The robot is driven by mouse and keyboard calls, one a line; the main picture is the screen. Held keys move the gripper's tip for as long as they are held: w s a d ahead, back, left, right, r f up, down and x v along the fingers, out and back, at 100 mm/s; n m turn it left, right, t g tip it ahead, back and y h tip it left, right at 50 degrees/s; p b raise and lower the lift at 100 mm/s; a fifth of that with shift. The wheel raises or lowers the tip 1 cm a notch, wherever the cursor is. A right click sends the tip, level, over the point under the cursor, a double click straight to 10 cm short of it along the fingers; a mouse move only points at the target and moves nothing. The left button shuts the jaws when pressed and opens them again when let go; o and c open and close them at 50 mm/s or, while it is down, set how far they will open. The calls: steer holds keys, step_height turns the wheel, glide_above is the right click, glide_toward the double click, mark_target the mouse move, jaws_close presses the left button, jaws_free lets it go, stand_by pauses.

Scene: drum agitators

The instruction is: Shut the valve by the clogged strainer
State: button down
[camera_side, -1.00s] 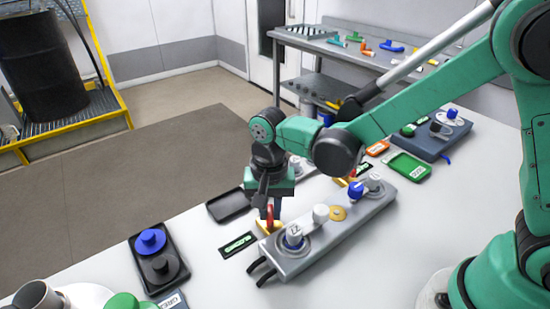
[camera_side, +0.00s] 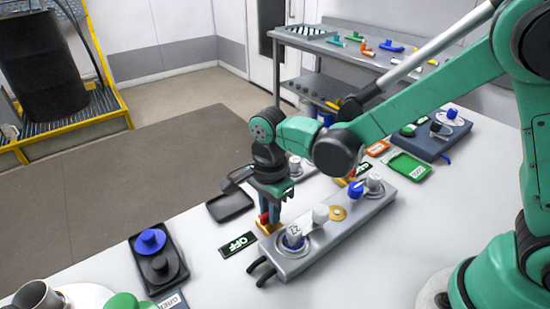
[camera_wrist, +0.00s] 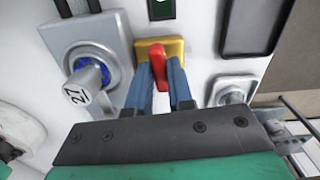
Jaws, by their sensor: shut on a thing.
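The valve has a red handle (camera_side: 264,218) on a yellow base (camera_side: 270,229), at the left end of a grey manifold block (camera_side: 325,240). My gripper (camera_side: 270,213) points down over it with its fingers closed around the handle. In the wrist view the red handle (camera_wrist: 157,58) sits between the two blue fingers (camera_wrist: 160,78), above the yellow base (camera_wrist: 174,46). A dark plate (camera_side: 238,244) beside the valve reads OFF. A white capped fitting marked 27 (camera_side: 294,236) stands next to the valve; blue shows in its ring in the wrist view (camera_wrist: 84,85). Which strainer is clogged I cannot tell.
More fittings, one with a blue part (camera_side: 356,189), stand along the block. A black tray (camera_side: 230,205) lies behind my gripper. A tray with blue and black knobs (camera_side: 151,241) is at the left. Green (camera_side: 408,167) and orange trays lie at the right.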

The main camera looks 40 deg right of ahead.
steer(key=shift+m, duration=0.6)
steer(key=c, duration=0.8)
jaws_free()
steer(key=shift+r, duration=2.85)
